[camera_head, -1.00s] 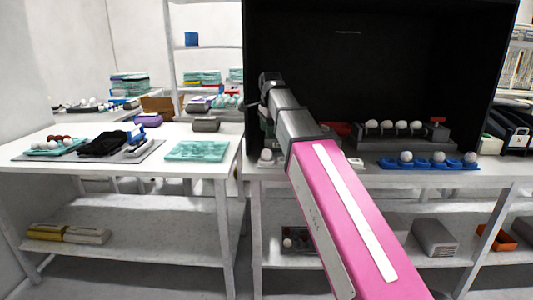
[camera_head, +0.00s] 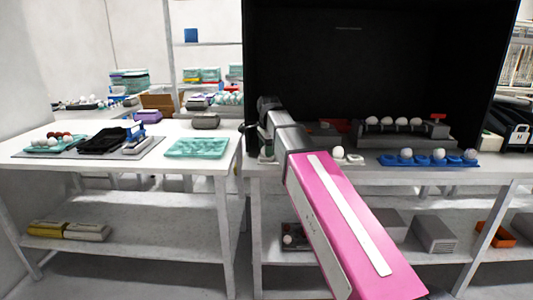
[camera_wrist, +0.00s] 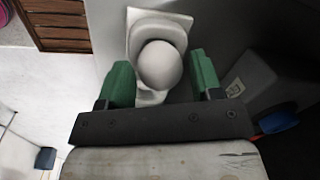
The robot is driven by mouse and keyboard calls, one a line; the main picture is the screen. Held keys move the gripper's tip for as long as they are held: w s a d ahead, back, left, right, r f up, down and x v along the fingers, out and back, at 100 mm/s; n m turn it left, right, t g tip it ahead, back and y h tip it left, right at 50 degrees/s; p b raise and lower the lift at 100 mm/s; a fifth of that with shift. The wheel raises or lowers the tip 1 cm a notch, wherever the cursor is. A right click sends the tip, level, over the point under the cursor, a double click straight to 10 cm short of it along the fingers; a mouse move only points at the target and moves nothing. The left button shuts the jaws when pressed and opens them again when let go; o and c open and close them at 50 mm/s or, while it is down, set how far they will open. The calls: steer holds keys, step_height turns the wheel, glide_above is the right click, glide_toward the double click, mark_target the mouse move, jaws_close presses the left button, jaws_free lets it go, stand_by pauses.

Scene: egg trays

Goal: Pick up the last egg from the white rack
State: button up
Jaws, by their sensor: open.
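In the wrist view a white egg (camera_wrist: 160,64) sits in a white rack (camera_wrist: 148,17). My gripper (camera_wrist: 162,74) is open, with its two green fingers on either side of the egg. Gaps show between the fingers and the egg, so it is not held. In the head view my gripper (camera_head: 266,148) is low at the front left of the black-backed bench, and it mostly hides the egg and rack there.
A blue rack (camera_head: 428,161) with white eggs stands at the bench's right front. Behind it is a dark stepped rack (camera_head: 400,139) with a row of eggs. A teal tray (camera_head: 196,148) lies on the left table. Another white egg (camera_head: 338,153) is right of my arm.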

steer(key=shift+f, duration=0.45)
steer(key=c, duration=0.3)
steer(key=shift+c, duration=0.2)
steer(key=shift+r, duration=0.15)
